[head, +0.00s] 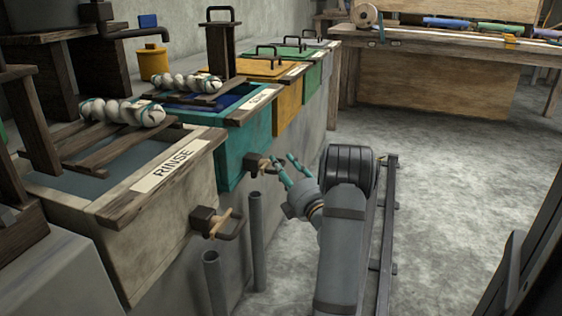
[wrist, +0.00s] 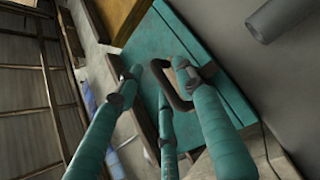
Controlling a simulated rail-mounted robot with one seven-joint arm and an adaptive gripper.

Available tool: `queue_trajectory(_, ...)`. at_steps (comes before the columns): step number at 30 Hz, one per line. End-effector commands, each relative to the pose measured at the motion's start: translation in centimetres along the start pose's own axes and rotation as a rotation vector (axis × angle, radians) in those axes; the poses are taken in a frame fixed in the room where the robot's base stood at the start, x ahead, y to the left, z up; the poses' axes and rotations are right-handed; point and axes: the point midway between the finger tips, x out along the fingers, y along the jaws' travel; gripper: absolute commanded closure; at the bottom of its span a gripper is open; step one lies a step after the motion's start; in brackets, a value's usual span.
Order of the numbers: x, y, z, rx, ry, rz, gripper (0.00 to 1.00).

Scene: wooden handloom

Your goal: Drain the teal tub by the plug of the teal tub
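The teal tub (head: 232,158) stands in the row behind the rinse tub, with dark blue liquid inside. Its plug (head: 256,165) is a dark block with a loop handle low on the front wall. My gripper (head: 283,162) has teal fingers and is at the plug, fingertips apart. In the wrist view the teal tub wall (wrist: 153,42) fills the middle. The plug's dark loop handle (wrist: 158,68) lies between my spread fingers (wrist: 168,82). The right finger overlaps the handle; I cannot tell whether they touch.
The rinse tub (head: 160,225) with its own plug (head: 205,221) stands nearer. Two grey upright pipes (head: 257,240) rise in front of the tubs. Orange (head: 287,118) and green lidded tubs stand beyond. A wooden bench (head: 440,75) is at the back.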

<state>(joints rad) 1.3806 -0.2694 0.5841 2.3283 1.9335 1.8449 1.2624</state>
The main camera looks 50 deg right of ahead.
Motion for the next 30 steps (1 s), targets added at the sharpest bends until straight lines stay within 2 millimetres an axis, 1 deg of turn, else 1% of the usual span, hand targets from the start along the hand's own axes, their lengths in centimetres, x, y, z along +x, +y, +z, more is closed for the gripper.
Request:
queue_trajectory(3,0.36,0.02,-0.1,0.0,-0.001,0.0,0.63)
queue_trajectory(11,0.41,-0.01,-0.1,0.0,-0.002,0.0,0.63)
queue_trajectory(30,0.38,-0.01,-0.1,-0.001,-0.001,0.0,1.0)
